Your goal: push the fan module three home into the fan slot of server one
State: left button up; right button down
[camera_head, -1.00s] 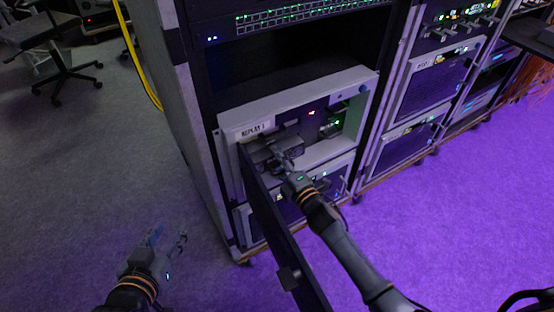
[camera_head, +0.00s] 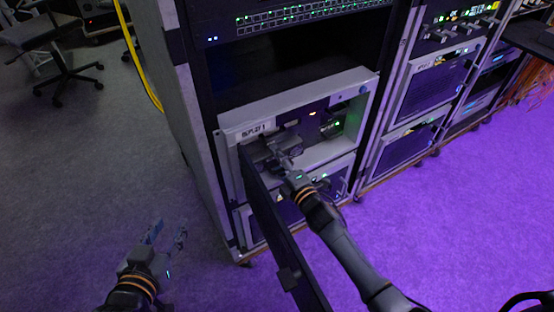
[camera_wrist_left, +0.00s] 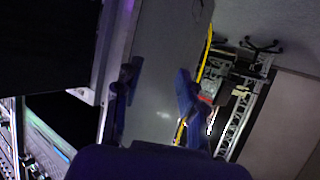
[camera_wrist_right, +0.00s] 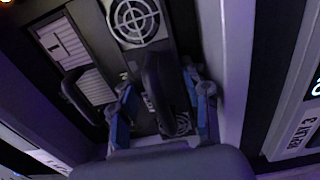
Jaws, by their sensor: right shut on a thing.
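Server one (camera_head: 233,124), labelled REPLAY 1, is a light grey case in the rack with its front bay uncovered. The dark fan module three (camera_head: 262,150) is at the left of the bay, under the label. How deep it sits is hard to tell. My right gripper (camera_head: 284,154) is at its front. In the right wrist view the fingers (camera_wrist_right: 162,105) are on both sides of the module's dark handle (camera_wrist_right: 155,78), shut on it. A round fan grille (camera_wrist_right: 133,20) shows beyond. My left gripper (camera_head: 166,237) is open and empty, low left of the rack.
A long dark front panel (camera_head: 272,225) hangs open from the server's left side, close to my right arm. Another module bay with a green light (camera_head: 334,128) is at the right. More rack units (camera_head: 433,88) stand right.

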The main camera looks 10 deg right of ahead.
jog(key=shift+w+r, duration=0.1)
jog(key=shift+r, duration=0.2)
pick_arm(q)
jog(key=shift+s+a+f+g+y, duration=0.2)
jog(key=shift+s+f+g, duration=0.15)
jog(key=shift+f, duration=0.2)
jog(key=shift+s+a+f+g+y, duration=0.15)
jog(key=shift+s+f+g, duration=0.15)
jog(key=shift+f, duration=0.2)
pick_arm(e)
jog(key=shift+s+f, duration=0.1)
jog(key=shift+s, duration=0.2)
jog(key=shift+w, duration=0.3)
pick_arm(q)
jog(key=shift+w+d+r+t, duration=0.15)
jog(key=shift+w+r+t, duration=0.1)
jog(key=shift+r, duration=0.15)
jog(key=shift+w+d+r+t, duration=0.15)
jog(key=shift+w+r+t, duration=0.05)
jog(key=shift+r, duration=0.2)
jog(key=shift+s+a+f, duration=0.1)
jog(key=shift+f, duration=0.2)
